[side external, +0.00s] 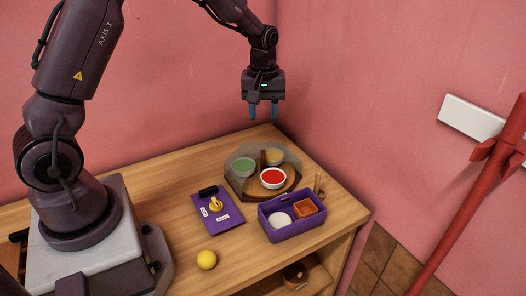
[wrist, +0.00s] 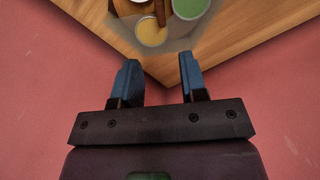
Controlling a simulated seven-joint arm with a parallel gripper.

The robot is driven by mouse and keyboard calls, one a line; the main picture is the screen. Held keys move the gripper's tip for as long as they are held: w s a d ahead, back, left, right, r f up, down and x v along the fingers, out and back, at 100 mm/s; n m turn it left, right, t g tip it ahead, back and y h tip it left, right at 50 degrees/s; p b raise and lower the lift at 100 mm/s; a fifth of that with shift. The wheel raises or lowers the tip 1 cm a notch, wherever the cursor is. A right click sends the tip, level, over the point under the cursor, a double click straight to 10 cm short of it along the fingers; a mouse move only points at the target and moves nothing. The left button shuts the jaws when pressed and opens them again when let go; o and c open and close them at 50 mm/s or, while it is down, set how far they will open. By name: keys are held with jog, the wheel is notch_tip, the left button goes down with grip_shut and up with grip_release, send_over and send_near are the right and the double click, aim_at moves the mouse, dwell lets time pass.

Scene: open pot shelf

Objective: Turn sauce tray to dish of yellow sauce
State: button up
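The sauce tray (side external: 290,183) is a round wooden turntable inside a grey many-sided surround (side external: 236,183) near the back corner of the wooden top. On it stand a dish of red sauce (side external: 272,178) at the front, a dish of green sauce (side external: 242,166) at the left and a dish of yellow sauce (side external: 274,157) at the back. A brown upright piece (side external: 263,160) stands among the dishes. My gripper (side external: 262,112) is open and empty, well above the back corner. In the wrist view, the yellow sauce (wrist: 151,32) and green sauce (wrist: 189,8) lie beyond the blue fingertips.
A purple box (side external: 292,228) with a white round item and an orange container stands in front of the tray. A purple board (side external: 218,212) with a yellow knob and a yellow ball (side external: 206,259) are to the left. Pink walls close off the back corner.

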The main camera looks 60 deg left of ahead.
aim_at(263, 153)
notch_tip(263, 153, down, 12)
dwell(0.4)
grip_shut()
